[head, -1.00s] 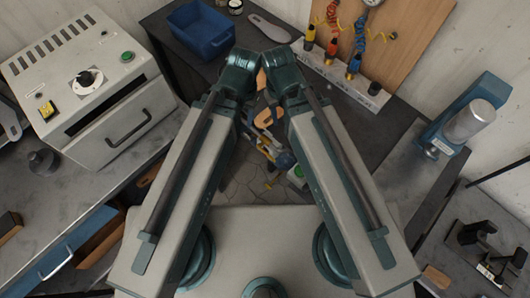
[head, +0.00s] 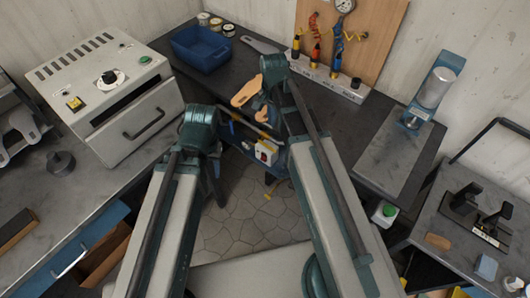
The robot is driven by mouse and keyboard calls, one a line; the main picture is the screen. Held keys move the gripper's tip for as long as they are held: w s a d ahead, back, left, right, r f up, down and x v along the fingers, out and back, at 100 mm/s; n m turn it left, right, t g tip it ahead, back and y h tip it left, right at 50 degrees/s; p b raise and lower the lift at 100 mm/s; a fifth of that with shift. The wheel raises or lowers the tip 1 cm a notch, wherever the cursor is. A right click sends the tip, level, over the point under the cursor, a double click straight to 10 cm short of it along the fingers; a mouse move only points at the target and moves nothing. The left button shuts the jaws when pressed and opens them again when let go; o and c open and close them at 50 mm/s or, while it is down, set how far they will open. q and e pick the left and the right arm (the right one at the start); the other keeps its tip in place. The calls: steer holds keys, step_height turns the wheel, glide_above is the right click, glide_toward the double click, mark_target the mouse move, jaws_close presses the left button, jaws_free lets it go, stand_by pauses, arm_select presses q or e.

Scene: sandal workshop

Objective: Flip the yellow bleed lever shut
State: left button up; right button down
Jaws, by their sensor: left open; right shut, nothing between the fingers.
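A small yellow piece (head: 268,196) shows low in front of the bench in the head view, beside my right arm. It may be the bleed lever, but it is too small to tell its position. Just above it is a pale control box (head: 266,152) with a red button at the bench's front edge. My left arm's elbow stands left of this box. My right arm passes close on its right and covers part of that area. I cannot make out either gripper's fingers; the arm links hide them.
A blue bin (head: 201,48) stands at the back of the dark bench. Tan sole-shaped pieces (head: 245,91) lie near its front. A white rack (head: 328,80) with coloured tools is at the back. A white oven (head: 113,85) stands left, a blue-grey press (head: 432,92) right. Paved floor (head: 245,215) shows between my arms.

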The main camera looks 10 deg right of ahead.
mark_target(271, 148)
steer(key=shift+f, duration=0.1)
stand_by(0.3)
step_height(271, 148, down, 14)
steer(key=b, duration=1.4)
